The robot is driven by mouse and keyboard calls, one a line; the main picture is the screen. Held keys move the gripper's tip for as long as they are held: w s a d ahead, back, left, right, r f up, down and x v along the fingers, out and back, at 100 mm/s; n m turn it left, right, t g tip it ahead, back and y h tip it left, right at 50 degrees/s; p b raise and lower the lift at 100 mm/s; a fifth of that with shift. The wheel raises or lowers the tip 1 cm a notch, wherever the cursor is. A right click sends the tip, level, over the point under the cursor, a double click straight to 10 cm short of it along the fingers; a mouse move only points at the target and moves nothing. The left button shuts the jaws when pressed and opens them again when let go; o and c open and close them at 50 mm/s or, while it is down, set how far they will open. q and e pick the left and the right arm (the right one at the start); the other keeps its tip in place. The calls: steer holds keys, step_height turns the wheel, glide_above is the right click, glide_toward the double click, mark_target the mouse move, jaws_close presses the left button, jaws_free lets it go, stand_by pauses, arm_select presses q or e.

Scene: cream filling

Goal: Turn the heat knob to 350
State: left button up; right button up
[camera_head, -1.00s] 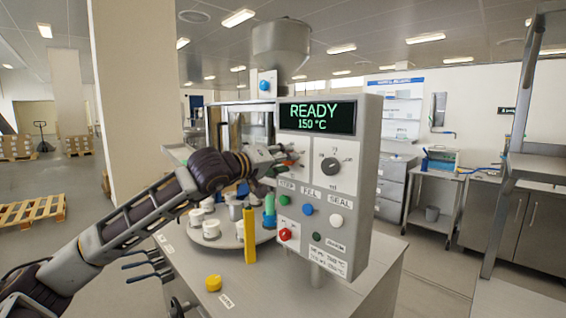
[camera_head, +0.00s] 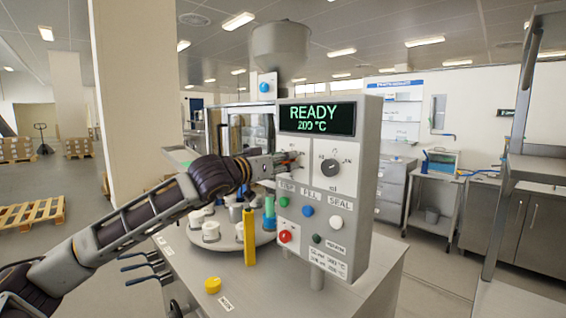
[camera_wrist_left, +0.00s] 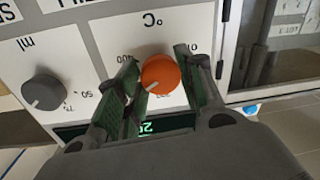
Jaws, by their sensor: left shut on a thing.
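The control panel (camera_head: 318,250) of the filling machine faces me, and its display (camera_head: 317,118) reads READY and 200 °C. The orange heat knob (camera_wrist_left: 160,75) sits on the °C dial in the left wrist view, with a pale pointer line on it. My left gripper (camera_head: 290,161) reaches the panel from the left. In the wrist view its two fingers (camera_wrist_left: 163,80) are on either side of the orange knob, shut on it. In the head view my gripper hides most of this knob. My right gripper is in neither view.
A grey ml knob (camera_head: 330,168) is just right of my left gripper, and also in the wrist view (camera_wrist_left: 44,92). Below are green, blue (camera_head: 307,211), white and red (camera_head: 285,237) buttons. A turntable with white cups (camera_head: 211,231) and a yellow post (camera_head: 249,237) stand below my arm.

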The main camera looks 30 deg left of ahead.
arm_select(q)
steer(key=shift+f, duration=0.3)
steer(key=o, duration=0.6)
steer(key=shift+c, duration=0.2)
steer(key=o, duration=0.5)
steer(key=shift+r, duration=0.1)
steer(key=shift+c, duration=0.2)
steer(key=shift+r, duration=0.1)
steer(key=shift+s, duration=0.1)
steer(key=shift+s+a, duration=0.1)
